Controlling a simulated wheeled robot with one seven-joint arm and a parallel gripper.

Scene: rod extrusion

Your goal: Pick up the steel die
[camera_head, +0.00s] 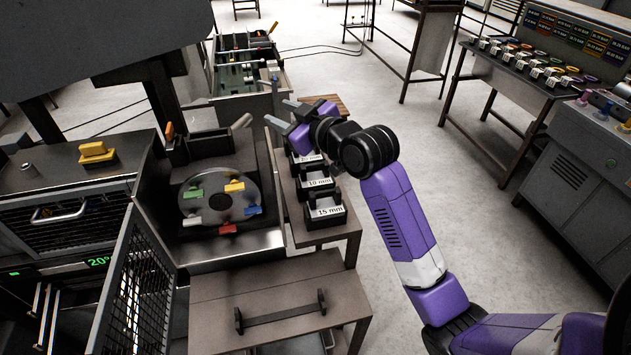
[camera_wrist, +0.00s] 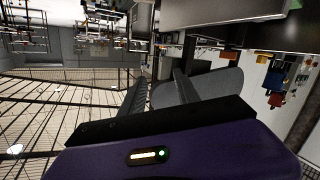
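No thing is plainly marked as the steel die. A small grey metal cylinder (camera_head: 28,169) stands on top of the cabinet at the far left of the head view and may be it. Black holders labelled 15 mm (camera_head: 326,212) and 10 mm (camera_head: 318,183) stand on a narrow side shelf, with another partly hidden behind them; I see no clear die in them. My gripper (camera_head: 282,112) is open and empty, above and behind these holders, with its fingers pointing left. The wrist view shows its fingers (camera_wrist: 160,88) apart with nothing between them.
A round disc (camera_head: 220,200) with coloured clips sits left of the shelf. A mesh door (camera_head: 140,280) stands open beside an oven reading 20°. A wooden table (camera_head: 280,305) with a black handle-like bar is in front. Open floor lies right of my arm.

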